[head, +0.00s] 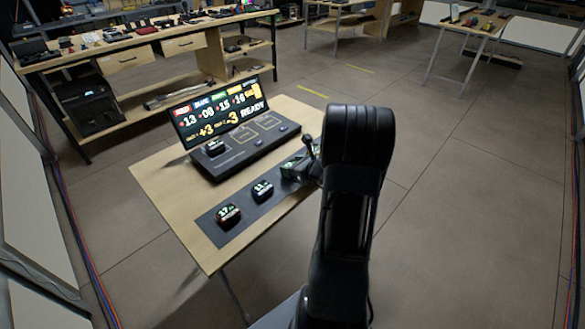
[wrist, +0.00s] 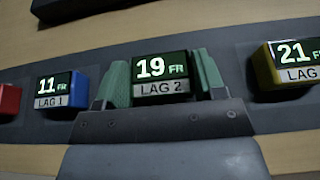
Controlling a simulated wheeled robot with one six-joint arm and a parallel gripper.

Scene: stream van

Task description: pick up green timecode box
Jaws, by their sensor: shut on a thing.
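The green timecode box (wrist: 162,68), with a display reading 19 FR and a LAG 2 label, sits between the jaws of my gripper (wrist: 163,84) in the wrist view. Greenish jaw pads flank it on both sides, and the gripper is shut on it. Its lower part and sides are hidden. In the head view my gripper (head: 301,166) is at the right end of the dark mat (head: 205,224), partly behind my arm. I cannot tell whether the box touches the mat.
A blue box (wrist: 80,92) reading 11 FR is left of the gripper, with a red box (wrist: 9,99) beyond. A yellow box (wrist: 266,70) reading 21 FR is close on the right. A console (head: 245,152) with a lit display (head: 220,106) stands behind the mat on the table (head: 160,185).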

